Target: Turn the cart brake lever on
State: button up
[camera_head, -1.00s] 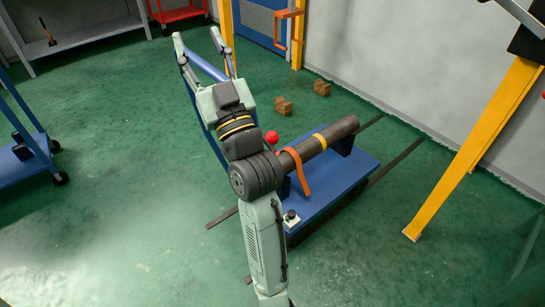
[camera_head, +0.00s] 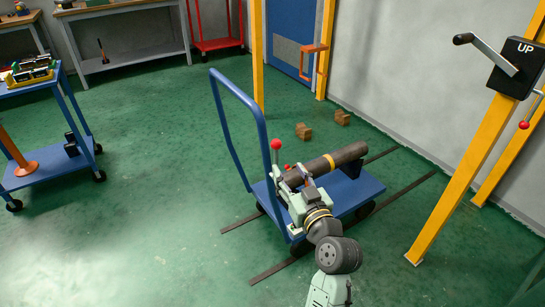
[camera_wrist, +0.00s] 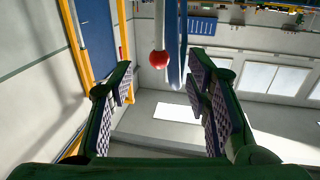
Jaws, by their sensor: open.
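The blue cart (camera_head: 352,192) stands on the green floor with a tall handle frame at its left. The brake lever (camera_head: 276,146) stands up at the cart's handle end and is topped by a red ball. My gripper (camera_head: 290,177) is low over the cart, just below the ball in the head view, and partly hides the lever's lower part. In the wrist view my gripper (camera_wrist: 160,82) is open, with padded fingers on both sides. The lever's red ball (camera_wrist: 158,59) shows between the fingertips, apart from both pads.
A dark pipe (camera_head: 343,156) with a yellow band lies on the cart beside my gripper. The blue handle frame (camera_head: 262,125) rises close to the lever. A yellow post (camera_head: 466,170) with a crank stands at right. Two brown blocks (camera_head: 303,131) lie behind.

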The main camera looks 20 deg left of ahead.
aim_at(277, 151)
jog(key=p+x, duration=0.1)
jog(key=x, duration=0.2)
jog(key=p+x, duration=0.1)
jog(key=x, duration=0.3)
jog(key=p+x, duration=0.1)
jog(key=x, duration=0.2)
jog(key=shift+w+a+f, duration=0.1)
jog(key=shift+w+f, duration=0.2)
jog(key=shift+f, duration=0.1)
jog(key=shift+c, duration=0.3)
jog(key=c, duration=0.9)
grip_shut()
